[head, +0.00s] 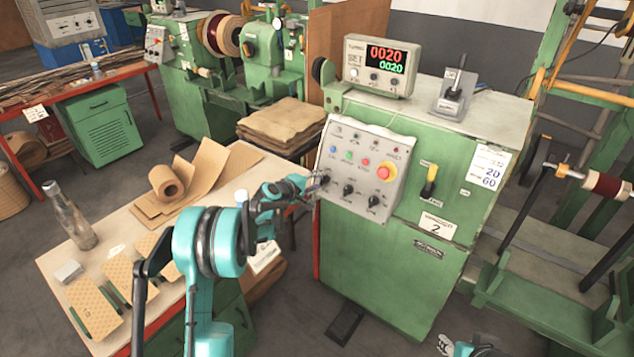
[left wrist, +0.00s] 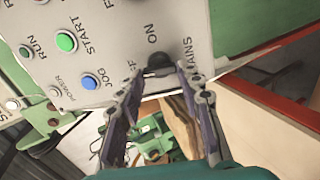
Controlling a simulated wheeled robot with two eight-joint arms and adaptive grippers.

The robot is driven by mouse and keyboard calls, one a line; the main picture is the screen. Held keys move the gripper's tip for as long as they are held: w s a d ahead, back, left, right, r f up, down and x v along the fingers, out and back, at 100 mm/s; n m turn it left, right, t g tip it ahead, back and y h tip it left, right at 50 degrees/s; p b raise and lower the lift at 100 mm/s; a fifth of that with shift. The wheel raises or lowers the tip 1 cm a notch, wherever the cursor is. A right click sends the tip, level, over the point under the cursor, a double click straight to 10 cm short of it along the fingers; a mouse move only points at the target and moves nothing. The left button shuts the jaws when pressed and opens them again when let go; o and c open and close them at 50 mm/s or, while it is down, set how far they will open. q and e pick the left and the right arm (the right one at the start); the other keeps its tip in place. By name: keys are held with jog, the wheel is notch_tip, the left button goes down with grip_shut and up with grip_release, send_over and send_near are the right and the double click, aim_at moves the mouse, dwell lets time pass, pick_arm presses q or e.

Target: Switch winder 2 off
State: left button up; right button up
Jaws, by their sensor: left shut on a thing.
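Winder 2 (head: 385,270) is a green machine with a plate marked 2 on its front. Its grey control panel (head: 352,205) carries coloured buttons, a red emergency button (head: 384,172) and several black knobs. My left gripper (head: 318,184) is at the panel's left edge. In the left wrist view, its fingers (left wrist: 168,80) are shut on the black mains knob (left wrist: 160,62), with ON printed beside it and another label partly hidden by a finger. In the head view the gripper hides that knob.
The counter box (head: 378,66) on top of the winder is lit with 0020 on both lines. A yellow-handled switch (head: 429,182) is right of the panel. A workbench (head: 115,232) with cardboard, a roll (head: 172,183) and a bottle (head: 70,215) stands to the left.

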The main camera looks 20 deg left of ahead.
pick_arm(q)
jog(key=shift+n, duration=0.3)
dwell(0.4)
jog(key=o, duration=1.2)
jog(key=shift+c, duration=0.2)
jog(key=v, duration=1.2)
jog(key=shift+s, duration=0.1)
